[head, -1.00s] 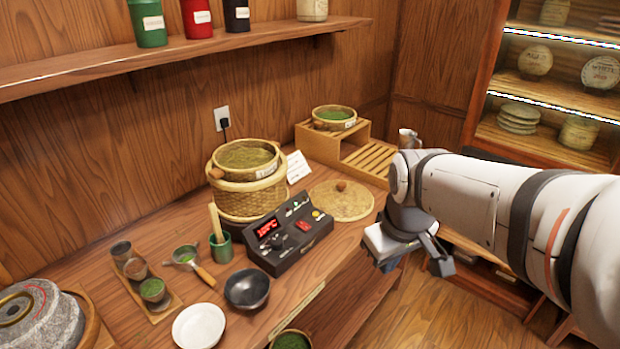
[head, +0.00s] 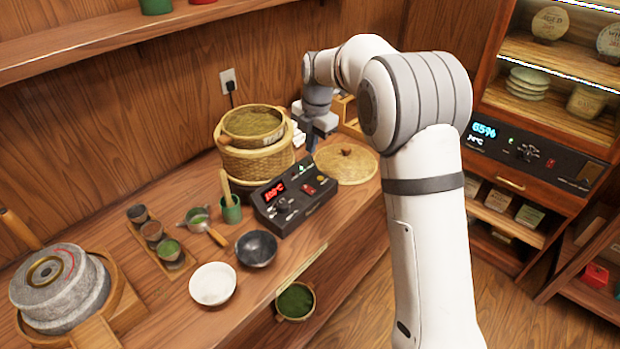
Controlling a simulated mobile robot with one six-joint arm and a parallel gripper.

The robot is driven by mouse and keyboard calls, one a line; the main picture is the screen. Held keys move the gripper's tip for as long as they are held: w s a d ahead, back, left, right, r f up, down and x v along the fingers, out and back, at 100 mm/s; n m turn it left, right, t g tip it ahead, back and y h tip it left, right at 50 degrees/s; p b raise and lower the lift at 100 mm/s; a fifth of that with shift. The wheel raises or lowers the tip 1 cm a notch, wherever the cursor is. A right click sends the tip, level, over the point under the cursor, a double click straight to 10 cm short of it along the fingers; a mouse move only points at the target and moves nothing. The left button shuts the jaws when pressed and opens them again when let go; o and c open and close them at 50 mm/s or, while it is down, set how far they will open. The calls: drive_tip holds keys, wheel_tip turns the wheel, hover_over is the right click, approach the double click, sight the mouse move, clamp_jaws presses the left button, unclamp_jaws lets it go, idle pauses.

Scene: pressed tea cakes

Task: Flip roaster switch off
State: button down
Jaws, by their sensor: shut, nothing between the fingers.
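The roaster's black control box (head: 295,207) sits on the wooden counter, with a lit red display (head: 274,191). A red rocker switch (head: 308,189) is on its sloped top face, beside a yellow button (head: 320,179). Which way the rocker is tipped is too small to tell. The woven bamboo roaster basket (head: 255,165) stands behind the box. My gripper (head: 311,150) is shut and empty, pointing down. In the picture it is above and behind the control box, right of the basket, apart from the switch.
A round woven lid (head: 347,167) lies right of the box. A black bowl (head: 256,249), a white bowl (head: 212,284) and a green cup (head: 231,210) stand left and in front. A cabinet panel (head: 525,150) with a blue display is at right. My arm covers the counter's right end.

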sight(306, 187)
drive_tip(key=f+p, duration=0.1)
drive_tip(key=f, duration=0.3)
drive_tip(key=a+f+p, duration=0.1)
drive_tip(key=f, duration=0.4)
drive_tip(key=w+f+p, duration=0.1)
drive_tip(key=f, duration=0.4)
drive_tip(key=shift+a, duration=0.15)
